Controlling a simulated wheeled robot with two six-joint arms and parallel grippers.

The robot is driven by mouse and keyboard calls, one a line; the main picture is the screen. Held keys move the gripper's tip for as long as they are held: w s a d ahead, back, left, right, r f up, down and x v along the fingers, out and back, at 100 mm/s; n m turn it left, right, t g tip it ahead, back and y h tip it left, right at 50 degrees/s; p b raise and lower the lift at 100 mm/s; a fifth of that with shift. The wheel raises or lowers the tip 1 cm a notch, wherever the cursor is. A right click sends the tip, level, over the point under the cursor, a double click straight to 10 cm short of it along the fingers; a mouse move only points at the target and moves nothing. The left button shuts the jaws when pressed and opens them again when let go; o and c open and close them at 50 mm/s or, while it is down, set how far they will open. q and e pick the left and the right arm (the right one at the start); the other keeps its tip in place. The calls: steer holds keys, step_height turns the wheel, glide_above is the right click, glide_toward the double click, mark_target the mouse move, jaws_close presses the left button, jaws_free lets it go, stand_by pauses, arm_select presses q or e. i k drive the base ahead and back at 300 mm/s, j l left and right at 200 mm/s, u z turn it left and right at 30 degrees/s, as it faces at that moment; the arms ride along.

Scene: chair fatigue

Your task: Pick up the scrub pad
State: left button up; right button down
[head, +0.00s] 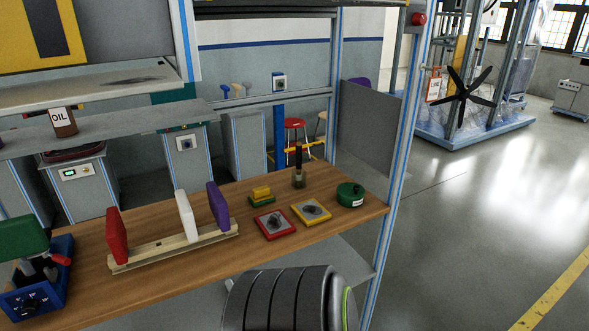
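A small yellow and green block, which looks like the scrub pad (262,196), lies on the wooden table (160,285) near its back edge, right of the purple panel. It has a yellow upper part on a green base. Nothing touches it from above. Neither of my grippers shows in the head view, so their state is hidden. A grey ribbed part, probably one of my arm links, shows at the bottom centre, in front of the table.
Red (274,223) and yellow (311,211) square tiles lie in front of the pad. A small bottle (298,178) and green round tin (350,194) stand to the right. A wooden rack (172,248) holds upright panels. A blue box (37,295) stands left.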

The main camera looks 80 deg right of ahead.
mark_target(261, 196)
steer(key=z, duration=2.5)
